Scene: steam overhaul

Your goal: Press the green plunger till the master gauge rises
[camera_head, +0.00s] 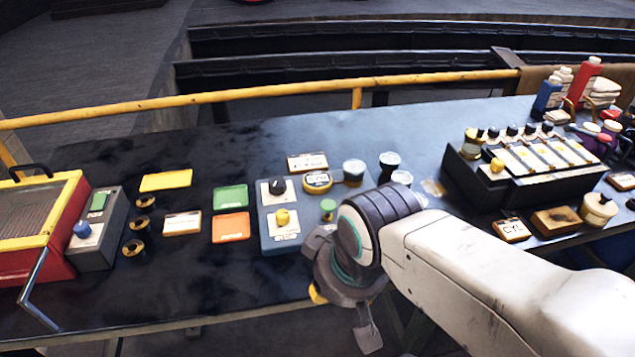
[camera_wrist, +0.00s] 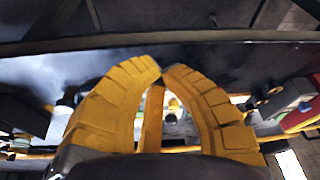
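The green plunger (camera_head: 328,206) stands at the right side of a blue-grey control box (camera_head: 267,243) on the dark bench. A yellow knob (camera_head: 283,218) and a black knob (camera_head: 277,187) sit to its left on the same box. My gripper (camera_head: 317,294) hangs by the bench's front edge, in front of and below the plunger in the picture, and apart from it. In the wrist view its curved yellow fingers (camera_wrist: 161,72) meet at the tips with nothing held. I cannot tell for certain which item is the master gauge; a round yellow-rimmed piece (camera_head: 318,181) lies behind the plunger.
Several jars (camera_head: 354,171) stand just behind the control box. A black rack (camera_head: 520,178) with knobs and panels is to the right. Green (camera_head: 231,197) and orange (camera_head: 231,227) trays and a grey switch box (camera_head: 98,228) are to the left. A yellow rail (camera_head: 230,95) runs behind.

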